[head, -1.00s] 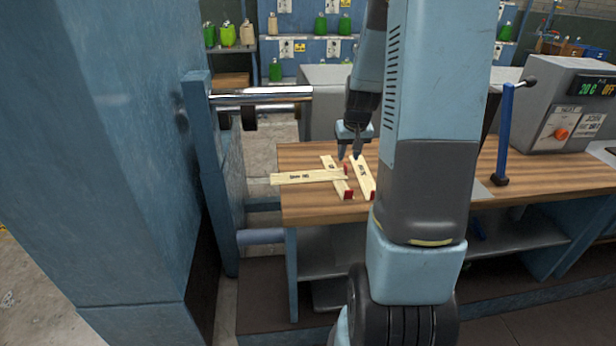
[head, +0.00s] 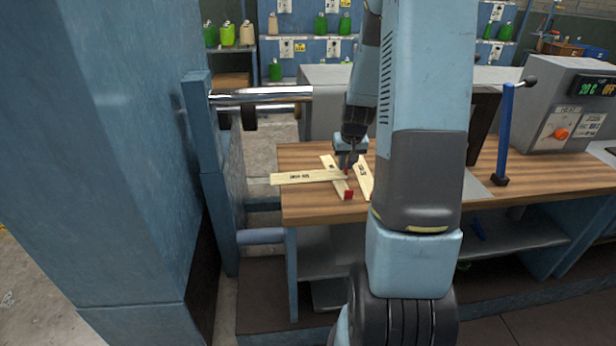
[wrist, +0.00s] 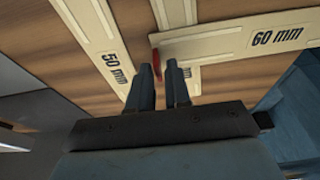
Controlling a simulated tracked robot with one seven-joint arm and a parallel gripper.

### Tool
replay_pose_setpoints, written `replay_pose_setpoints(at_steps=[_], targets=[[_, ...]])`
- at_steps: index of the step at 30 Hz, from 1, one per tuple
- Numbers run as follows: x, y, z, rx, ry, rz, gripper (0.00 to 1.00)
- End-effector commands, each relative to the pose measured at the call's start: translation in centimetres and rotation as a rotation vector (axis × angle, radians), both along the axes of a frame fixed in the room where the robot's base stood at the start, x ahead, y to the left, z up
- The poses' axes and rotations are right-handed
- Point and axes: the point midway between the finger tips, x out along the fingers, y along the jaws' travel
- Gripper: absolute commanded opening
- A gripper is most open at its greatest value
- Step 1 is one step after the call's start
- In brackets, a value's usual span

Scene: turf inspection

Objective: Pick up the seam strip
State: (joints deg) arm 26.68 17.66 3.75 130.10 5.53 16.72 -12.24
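Three pale wooden strips with black print lie on the wooden bench top. The 50 mm strip (wrist: 100,45) lies apart, at the right of the group in the head view (head: 364,178). Which one is the seam strip, I cannot tell. My gripper (head: 349,166) is over the 60 mm strip's red end; its fingers (wrist: 160,70) are apart and appear empty.
The bench top (head: 420,205) is clear in front of the strips. A blue post with a lever (head: 505,140) and a grey control box (head: 570,115) stand to the right. A metal roller (head: 262,96) on a blue frame is at the left.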

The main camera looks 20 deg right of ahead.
Motion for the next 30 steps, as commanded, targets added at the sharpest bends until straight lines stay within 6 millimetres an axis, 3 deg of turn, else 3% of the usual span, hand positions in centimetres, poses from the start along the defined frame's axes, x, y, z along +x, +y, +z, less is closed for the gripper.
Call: replay_pose_setpoints(at_steps=[5, 20, 25, 30], targets=[[0.0, 0.0, 0.0, 0.0, 0.0, 0.0, 0.0], [0.0, 0.0, 0.1, 0.0, -0.001, 0.0, 0.0], [0.1, 0.0, 1.4, -0.002, -0.003, 0.001, 0.0], [-0.6, 0.0, 3.9, -0.002, -0.002, -0.001, 0.0]])
